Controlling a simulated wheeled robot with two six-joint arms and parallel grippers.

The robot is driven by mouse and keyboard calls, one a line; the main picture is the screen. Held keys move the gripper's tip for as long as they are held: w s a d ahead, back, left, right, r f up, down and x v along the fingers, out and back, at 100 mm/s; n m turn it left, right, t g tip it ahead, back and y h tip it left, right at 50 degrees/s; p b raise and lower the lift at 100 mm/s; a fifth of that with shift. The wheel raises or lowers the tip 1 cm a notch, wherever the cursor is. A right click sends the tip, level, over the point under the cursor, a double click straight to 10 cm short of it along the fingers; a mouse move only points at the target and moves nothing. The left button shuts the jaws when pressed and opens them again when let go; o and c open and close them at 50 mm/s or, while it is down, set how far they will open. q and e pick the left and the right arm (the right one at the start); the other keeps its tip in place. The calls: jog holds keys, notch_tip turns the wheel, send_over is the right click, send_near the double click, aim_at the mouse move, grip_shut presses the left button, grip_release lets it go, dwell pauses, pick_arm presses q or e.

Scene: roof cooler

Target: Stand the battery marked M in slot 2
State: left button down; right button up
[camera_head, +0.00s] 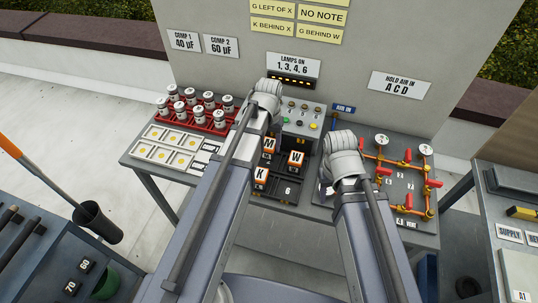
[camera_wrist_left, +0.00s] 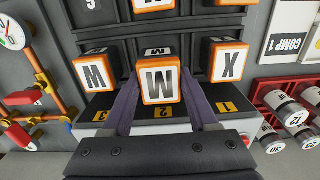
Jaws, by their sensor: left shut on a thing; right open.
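The battery marked M (camera_wrist_left: 160,86), a white block with orange edges, is between the purple fingers of my left gripper (camera_wrist_left: 162,98), which is shut on it. It is over the slot numbered 2 (camera_wrist_left: 163,113), between the W battery (camera_wrist_left: 95,73) and the X battery (camera_wrist_left: 229,62). I cannot tell whether its base touches the slot floor. The M battery also shows in the head view (camera_head: 268,146), partly behind my left arm. My right gripper (camera_head: 325,192) is mostly hidden behind its wrist, at the rack's right; it is open.
The K battery (camera_head: 261,175) stands in the near row, left of a bare slot 6 (camera_head: 288,191). A lamp and button panel (camera_head: 301,122) is behind the rack. Red racks of canisters (camera_head: 190,118) stand on the left.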

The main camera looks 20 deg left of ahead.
aim_at(269, 151)
pick_arm(q)
jog(key=shift+f+b, duration=1.95)
pick_arm(e)
jog(key=shift+f, duration=1.9)
pick_arm(q)
jog(key=shift+r, duration=0.15)
pick_arm(e)
jog(key=shift+r, duration=0.15)
pick_arm(q)
jog(key=shift+c, duration=0.9)
grip_release()
pick_arm(e)
jog(key=shift+f, duration=0.2)
jog(key=shift+r, duration=0.15)
pick_arm(q)
notch_tip(269, 151, up, 12)
jog(key=p, duration=1.2)
jog(key=s+d+m+y, duration=0.1)
jog(key=s+d+m, duration=0.2)
jog(key=s+d, duration=0.7)
jog(key=s, duration=0.4)
jog(key=shift+s+d, duration=0.2)
jog(key=shift+d, duration=0.05)
pick_arm(e)
notch_tip(269, 151, up, 12)
